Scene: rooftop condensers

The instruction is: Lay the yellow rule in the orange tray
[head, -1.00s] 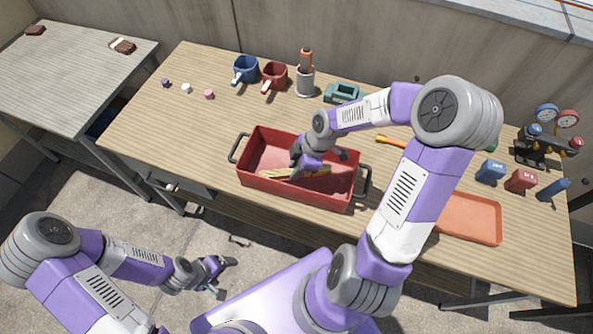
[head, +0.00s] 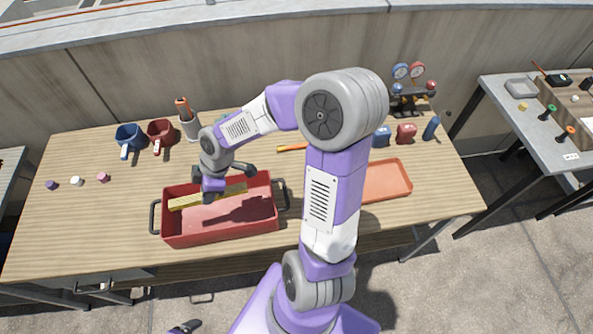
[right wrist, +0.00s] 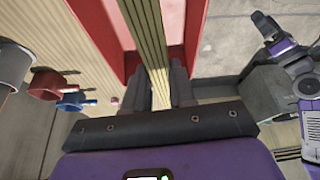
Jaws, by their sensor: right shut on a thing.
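The yellow rule (head: 188,201) is a long flat strip. My right gripper (head: 214,197) is shut on it and holds it over the red bin (head: 220,234), with a shadow on the bin's floor. In the right wrist view the rule (right wrist: 148,40) runs away from between the fingers (right wrist: 160,90). The orange tray (head: 388,181) lies flat and empty on the bench, right of the bin; my right arm hides its left part.
A blue mug (head: 129,138), a red mug (head: 160,132) and a grey cup (head: 190,126) with an orange-handled tool stand behind the bin. A gauge set (head: 410,92) and small blue and red blocks stand behind the tray.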

